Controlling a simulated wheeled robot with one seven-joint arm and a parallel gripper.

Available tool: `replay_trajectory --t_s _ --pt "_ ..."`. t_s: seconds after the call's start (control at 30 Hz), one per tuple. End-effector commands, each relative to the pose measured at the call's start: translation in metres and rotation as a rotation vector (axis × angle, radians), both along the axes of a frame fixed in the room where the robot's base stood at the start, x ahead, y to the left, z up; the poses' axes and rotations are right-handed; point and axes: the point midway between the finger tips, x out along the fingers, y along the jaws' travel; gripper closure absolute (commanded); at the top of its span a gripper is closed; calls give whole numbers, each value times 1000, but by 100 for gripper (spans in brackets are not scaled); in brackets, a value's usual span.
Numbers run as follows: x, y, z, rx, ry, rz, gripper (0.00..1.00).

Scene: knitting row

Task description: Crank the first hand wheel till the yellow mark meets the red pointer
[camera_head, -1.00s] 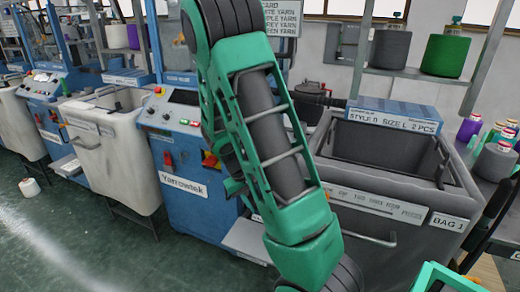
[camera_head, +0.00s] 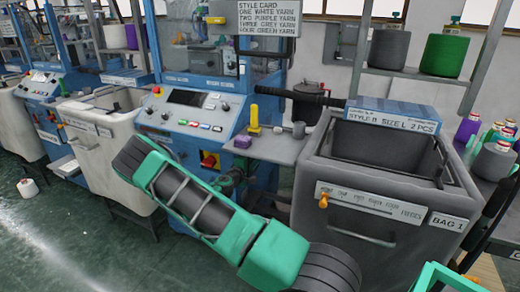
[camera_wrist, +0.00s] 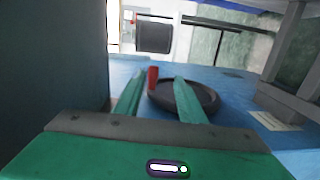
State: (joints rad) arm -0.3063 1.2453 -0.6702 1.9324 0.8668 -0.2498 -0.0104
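In the wrist view a dark round wheel (camera_wrist: 207,95) lies on the blue machine face, partly hidden behind my right finger. A short red piece (camera_wrist: 152,79) stands at the wheel's left edge, between my fingertips in the picture; I cannot tell whether it is the red pointer or a handle. My gripper (camera_wrist: 157,82) has its two green fingers apart, with nothing visibly clamped. I cannot tell whether they touch the wheel. No yellow mark shows on the wheel. In the head view my gripper is hidden, and my arm crosses in front of the blue machine (camera_head: 190,118).
A small shelf (camera_head: 275,150) with a yellow post (camera_head: 254,120) juts out at the right. A grey bin (camera_head: 385,195) stands right of it, a white bin (camera_head: 105,150) left.

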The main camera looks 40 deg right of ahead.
Motion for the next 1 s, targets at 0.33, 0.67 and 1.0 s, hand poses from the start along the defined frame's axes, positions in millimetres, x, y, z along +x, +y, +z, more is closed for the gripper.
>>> replay_trajectory --t_s 0.33,0.67,1.0 --pt "24 -9 6 -66 8 58 64" --pt "46 -61 5 -64 8 58 64" --pt "58 -90 4 -63 9 58 64"
